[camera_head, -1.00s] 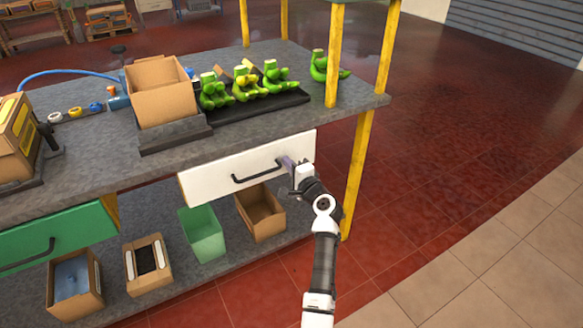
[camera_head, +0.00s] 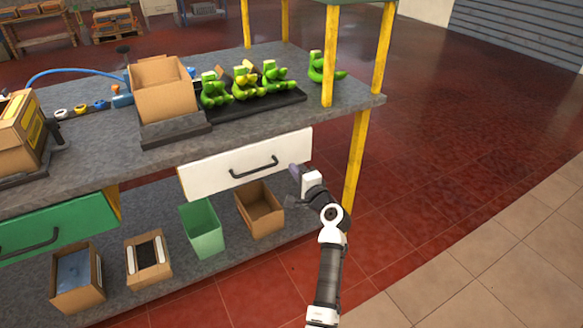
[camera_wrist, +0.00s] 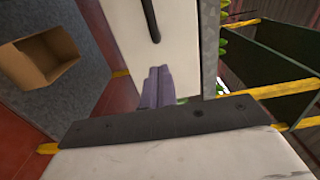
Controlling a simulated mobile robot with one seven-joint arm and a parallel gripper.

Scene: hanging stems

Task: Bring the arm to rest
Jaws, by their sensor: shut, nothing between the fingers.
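My gripper (camera_head: 297,171) is at the right end of the white drawer front (camera_head: 222,172) in the head view, with my arm reaching up from the bottom. In the wrist view, its purple-grey fingers (camera_wrist: 158,88) are together with nothing between them. They point at the white drawer front (camera_wrist: 136,30), and its dark handle (camera_wrist: 151,18) lies above them. The black handle (camera_head: 254,168) is left of my gripper in the head view, apart from it. Whether the fingertips touch the drawer front cannot be told.
The workbench (camera_head: 100,165) holds an open cardboard box (camera_head: 163,95) and green stem-like pieces on a black tray (camera_head: 262,106). Below are a green bin (camera_head: 204,235) and a cardboard box (camera_head: 262,215). A yellow post (camera_head: 356,160) stands right of my gripper. Red floor beyond is clear.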

